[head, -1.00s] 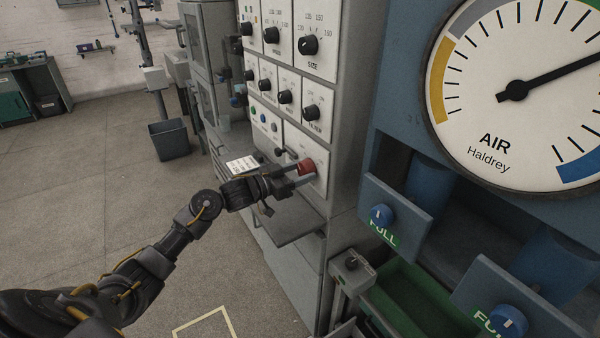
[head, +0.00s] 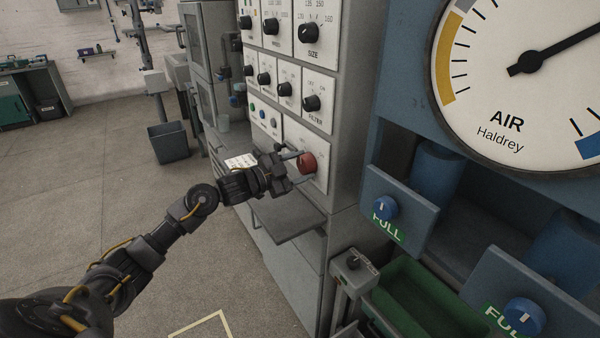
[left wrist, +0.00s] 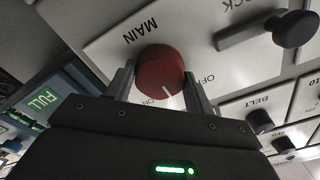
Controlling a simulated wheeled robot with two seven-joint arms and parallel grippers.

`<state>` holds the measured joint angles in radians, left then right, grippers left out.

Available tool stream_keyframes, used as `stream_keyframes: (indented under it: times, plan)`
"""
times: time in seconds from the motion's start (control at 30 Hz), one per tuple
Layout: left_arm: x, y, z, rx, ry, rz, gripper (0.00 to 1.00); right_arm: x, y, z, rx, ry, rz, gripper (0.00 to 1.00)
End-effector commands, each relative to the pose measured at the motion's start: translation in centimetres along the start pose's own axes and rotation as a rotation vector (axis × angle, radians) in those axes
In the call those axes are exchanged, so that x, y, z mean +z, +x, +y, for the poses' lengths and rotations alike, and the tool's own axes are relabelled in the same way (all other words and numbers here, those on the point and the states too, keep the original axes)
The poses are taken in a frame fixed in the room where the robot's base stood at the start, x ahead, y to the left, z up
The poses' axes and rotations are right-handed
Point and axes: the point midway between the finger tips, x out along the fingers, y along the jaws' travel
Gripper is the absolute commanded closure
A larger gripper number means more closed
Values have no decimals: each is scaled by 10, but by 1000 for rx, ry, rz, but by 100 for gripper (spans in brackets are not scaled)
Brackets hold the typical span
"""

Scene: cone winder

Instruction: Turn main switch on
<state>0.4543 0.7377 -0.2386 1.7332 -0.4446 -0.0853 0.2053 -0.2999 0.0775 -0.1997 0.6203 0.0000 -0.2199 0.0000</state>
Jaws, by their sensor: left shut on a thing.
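The main switch is a red round knob (head: 308,161) on a pale panel at the lower part of the grey cabinet. In the left wrist view the red knob (left wrist: 160,72) sits beside the words MAIN, ON and OFF. Its white mark points between ON and OFF, nearer ON. My left gripper (head: 300,167) is shut on the knob, with one finger on each side of it. The fingers also show in the left wrist view (left wrist: 160,86). My right gripper is not in view.
A black lever handle (left wrist: 290,29) stands out beside the knob's plate. Black dials (head: 311,103) sit above on the cabinet. A grey shelf (head: 287,222) juts out below. A blue unit with an air gauge (head: 490,110) and a green tray (head: 425,310) stand at right.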

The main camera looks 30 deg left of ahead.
Motion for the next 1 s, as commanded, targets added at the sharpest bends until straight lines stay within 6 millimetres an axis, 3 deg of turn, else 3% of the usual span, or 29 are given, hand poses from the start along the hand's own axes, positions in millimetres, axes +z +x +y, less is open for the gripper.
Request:
stream_keyframes:
  times: [0.63,1.0]
  plan:
    - [4,0,3,1,598,0,70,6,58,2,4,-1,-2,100]
    - [2,0,2,2,813,-1,70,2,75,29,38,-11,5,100]
